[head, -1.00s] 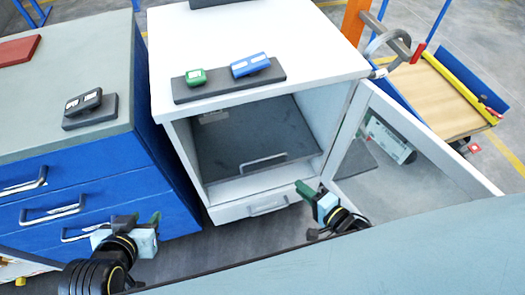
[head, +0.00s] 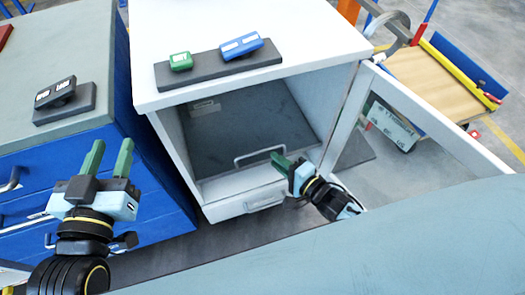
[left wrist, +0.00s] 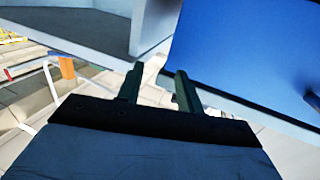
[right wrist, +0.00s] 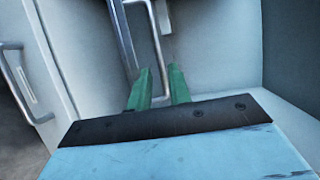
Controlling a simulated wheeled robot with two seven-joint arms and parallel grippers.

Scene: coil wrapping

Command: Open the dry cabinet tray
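The white dry cabinet (head: 150,98) stands with its glass door (head: 385,135) swung open to the right. Inside lies the dark tray (head: 235,120), with a silver loop handle (head: 238,162) at its front edge; the handle also shows in the right wrist view (right wrist: 158,20). My right gripper (head: 279,158) is inside the cabinet opening at the handle. In the right wrist view its green fingers (right wrist: 159,85) are apart, with the handle's end close to or between them; contact is unclear. My left gripper (head: 110,150) is open and empty before the blue cabinet, also in the left wrist view (left wrist: 158,78).
A drawer handle (head: 265,201) sits below the opening. A green device (head: 181,61) and a blue device (head: 241,46) rest on a dark stand on top. A blue drawer cabinet (head: 150,195) stands left. A wooden-decked cart (head: 430,85) is beyond the door.

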